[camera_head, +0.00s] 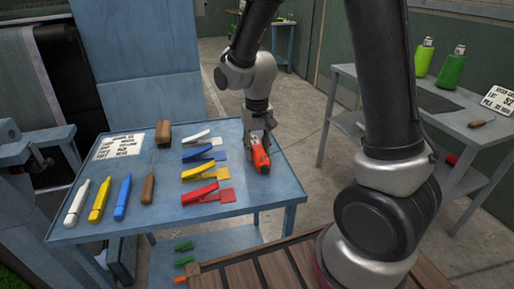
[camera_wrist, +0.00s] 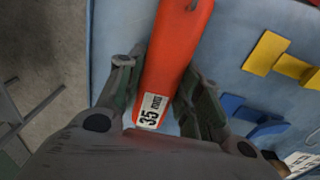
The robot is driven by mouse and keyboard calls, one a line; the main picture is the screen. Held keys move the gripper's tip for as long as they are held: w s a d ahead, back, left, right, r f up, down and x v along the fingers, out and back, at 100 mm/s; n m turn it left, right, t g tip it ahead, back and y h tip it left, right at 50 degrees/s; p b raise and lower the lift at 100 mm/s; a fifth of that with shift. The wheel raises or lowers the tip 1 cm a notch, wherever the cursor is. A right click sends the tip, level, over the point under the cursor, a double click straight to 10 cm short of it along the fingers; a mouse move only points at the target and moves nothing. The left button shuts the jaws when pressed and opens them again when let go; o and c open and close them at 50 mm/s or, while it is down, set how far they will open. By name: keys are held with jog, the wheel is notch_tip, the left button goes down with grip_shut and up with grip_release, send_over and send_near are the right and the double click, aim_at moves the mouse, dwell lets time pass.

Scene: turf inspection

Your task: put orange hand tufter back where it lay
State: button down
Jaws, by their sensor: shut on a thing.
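The orange hand tufter (camera_head: 260,155) is at the right side of the blue table (camera_head: 240,195) in the head view. In the wrist view the orange hand tufter (camera_wrist: 178,50) runs up between the fingers, with a white label reading 35 near its lower end. My gripper (camera_head: 262,133) points down over the table and is shut on the tufter. In the wrist view my gripper (camera_wrist: 163,85) has one finger on each side of it. I cannot tell whether the tufter touches the tabletop.
Red (camera_head: 208,194), yellow (camera_head: 205,171) and blue (camera_head: 203,152) clamp-like tools lie left of the tufter. White (camera_head: 77,203), yellow (camera_head: 100,200) and blue (camera_head: 123,198) handled tools lie farther left. A brown block (camera_head: 163,133) and a sign (camera_head: 118,147) are behind. The table's front right corner is bare.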

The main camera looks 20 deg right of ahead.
aim_at(257, 146)
jog(key=c, duration=1)
grip_release()
jog(key=shift+f, duration=0.1)
jog(key=shift+o, duration=0.2)
notch_tip(257, 146, up, 11)
jog(key=s+d+r+t, duration=0.2)
jog(key=s+d+r, duration=0.3)
jog(key=s+d, duration=0.2)
jog(key=s+d+r+n+t, duration=0.1)
jog(key=s+d+r, duration=0.3)
jog(key=s+d, duration=0.4)
jog(key=s+t, duration=0.1)
jog(key=s, duration=0.3)
jog(key=shift+r, duration=0.4)
